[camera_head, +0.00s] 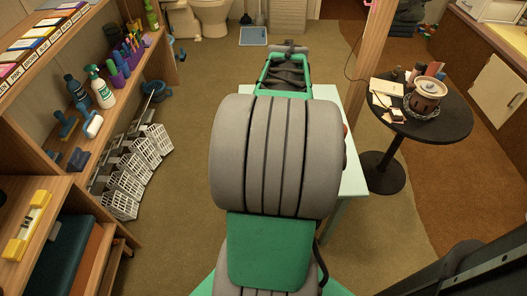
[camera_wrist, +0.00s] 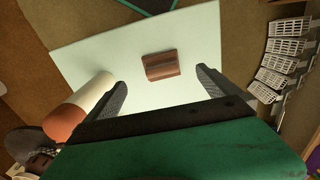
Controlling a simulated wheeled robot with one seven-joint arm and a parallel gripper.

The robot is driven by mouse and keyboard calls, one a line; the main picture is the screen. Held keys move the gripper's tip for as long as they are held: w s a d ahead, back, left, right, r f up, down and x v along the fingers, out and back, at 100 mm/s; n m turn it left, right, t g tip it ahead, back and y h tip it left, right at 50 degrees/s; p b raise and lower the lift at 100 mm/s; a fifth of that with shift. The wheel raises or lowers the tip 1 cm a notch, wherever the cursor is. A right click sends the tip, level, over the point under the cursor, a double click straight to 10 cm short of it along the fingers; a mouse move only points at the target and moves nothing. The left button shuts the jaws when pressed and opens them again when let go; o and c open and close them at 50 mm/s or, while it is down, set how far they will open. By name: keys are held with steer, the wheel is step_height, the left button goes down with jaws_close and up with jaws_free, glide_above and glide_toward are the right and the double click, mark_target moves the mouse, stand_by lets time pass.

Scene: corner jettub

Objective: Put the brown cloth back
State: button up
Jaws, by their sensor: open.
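A small brown block-like piece with darker stripes (camera_wrist: 164,65), apparently the brown cloth, lies on the pale table (camera_wrist: 90,52) in the wrist view. My gripper (camera_wrist: 161,80) is open and empty, with its two dark fingers spread to either side below the piece in the picture. No contact shows between them. In the head view my arm hides the cloth and most of the table (camera_head: 352,180). My gripper (camera_head: 288,50) there shows only in part, beyond the arm.
An orange-and-white cylinder (camera_wrist: 80,108) is beside the left finger in the wrist view. A round black table (camera_head: 440,122) with a pot (camera_head: 427,92) stands to the right. Shelves (camera_head: 95,150) and stacked white crates (camera_head: 130,180) line the left. Carpet (camera_head: 195,110) lies clear between.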

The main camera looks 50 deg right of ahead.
steer(key=w+a+r+n, duration=0.1)
steer(key=w+a+n, duration=0.1)
steer(key=w+a, duration=0.3)
steer(key=w+a+n, duration=0.2)
steer(key=w+a, duration=0.1)
steer(key=a, duration=0.5)
steer(key=a+n+t, duration=0.2)
steer(key=a+n, duration=0.4)
steer(key=a, duration=1.2)
step_height(320, 180, up, 25)
steer(key=t+p, duration=0.1)
steer(key=p, duration=2.2)
steer(key=shift+w+f, duration=0.15)
steer(key=shift+w, duration=0.15)
